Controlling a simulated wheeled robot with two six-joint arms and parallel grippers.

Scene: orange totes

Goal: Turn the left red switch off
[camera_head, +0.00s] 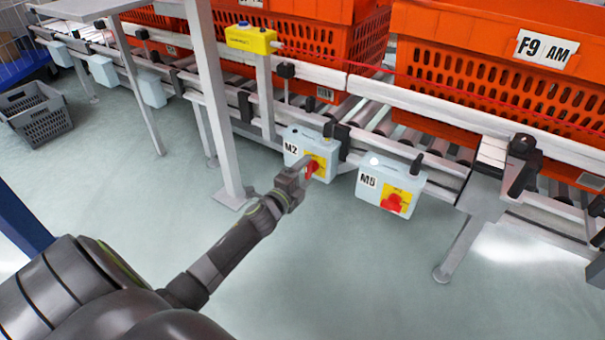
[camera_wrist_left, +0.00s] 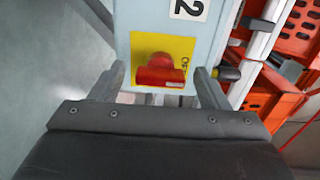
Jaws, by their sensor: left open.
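The left red switch (camera_head: 313,169) is on a yellow plate on the front of the light blue box labelled M2 (camera_head: 297,140). In the left wrist view the red switch (camera_wrist_left: 160,72) shows its handle lying crosswise in the picture. My left gripper (camera_head: 306,167) is at this box. In the left wrist view its two fingers (camera_wrist_left: 160,82) are spread, one on each side of the switch, with nothing between them held. I cannot tell whether a finger touches the handle. My right gripper is not in view.
A second light blue box (camera_head: 378,184) with its own red switch (camera_head: 393,203) hangs just to the right. Orange totes (camera_head: 480,75) stand on the roller conveyor behind. A grey metal post (camera_head: 210,100) stands left of the M2 box. The floor (camera_head: 330,270) in front is clear.

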